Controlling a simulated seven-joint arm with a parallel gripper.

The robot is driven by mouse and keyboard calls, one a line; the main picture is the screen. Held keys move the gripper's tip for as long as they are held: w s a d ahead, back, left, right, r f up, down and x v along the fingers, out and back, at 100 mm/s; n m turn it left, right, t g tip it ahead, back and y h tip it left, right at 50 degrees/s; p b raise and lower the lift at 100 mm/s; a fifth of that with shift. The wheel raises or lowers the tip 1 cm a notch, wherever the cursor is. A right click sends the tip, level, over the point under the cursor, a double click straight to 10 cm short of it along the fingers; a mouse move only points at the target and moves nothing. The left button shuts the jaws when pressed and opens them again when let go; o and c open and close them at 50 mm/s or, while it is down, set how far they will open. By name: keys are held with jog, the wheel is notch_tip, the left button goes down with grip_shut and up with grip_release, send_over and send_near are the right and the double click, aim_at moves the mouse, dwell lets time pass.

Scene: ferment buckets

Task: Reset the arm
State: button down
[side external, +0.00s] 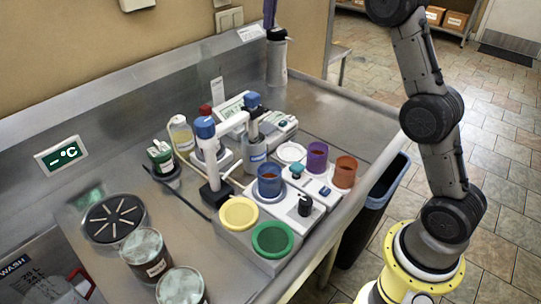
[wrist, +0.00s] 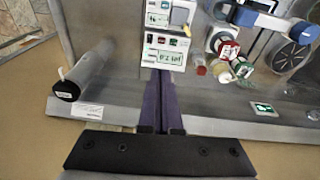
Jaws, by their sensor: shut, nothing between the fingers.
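My gripper (wrist: 159,78) shows in the wrist view as two purple fingers side by side, closed together with nothing between them. The fingertips overlap the lower edge of a white device with green displays (wrist: 163,47) in that view; I cannot tell the height gap. In the side external view only a purple finger part (side external: 270,12) shows at the top edge, above and close to the grey cylinder with a black top (side external: 277,62). The rest of the gripper is out of that view. My dark arm links rise at the right.
Blue (side external: 269,185), purple (side external: 317,155) and orange (side external: 344,173) cups, a yellow dish (side external: 239,213) and a green dish (side external: 272,240) crowd the bench's front. Blue-capped devices (side external: 206,130) stand behind. Frosted jars (side external: 147,254) are front left.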

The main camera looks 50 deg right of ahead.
jog(key=s+a+r+t, duration=0.1)
jog(key=s+a+r, duration=0.15)
jog(key=s, duration=0.75)
jog(key=s+a+r+t, duration=0.15)
jog(key=s+a, duration=0.25)
jog(key=s, duration=0.6)
jog(key=s+a+f, duration=0.1)
jog(key=s+f, duration=1.4)
jog(key=f, duration=0.3)
jog(key=w+d+r, duration=0.1)
jog(key=w+r, duration=0.6)
jog(key=w, duration=0.4)
jog(key=w+d+r, duration=0.2)
jog(key=w+r, duration=0.5)
jog(key=w, duration=0.4)
jog(key=g, duration=0.2)
send_over(265, 109)
jog(key=s, duration=0.3)
jog(key=s+f+x, duration=0.1)
jog(key=s+x, duration=0.1)
jog(key=x, duration=1)
jog(key=shift+m, duration=0.3)
jog(key=x, duration=0.8)
jog(key=a+x, duration=0.1)
jog(key=x, duration=0.2)
jog(key=shift+s+f, duration=0.2)
jog(key=shift+f, duration=0.3)
jog(key=shift+s+f, duration=0.1)
jog(key=shift+f, duration=0.55)
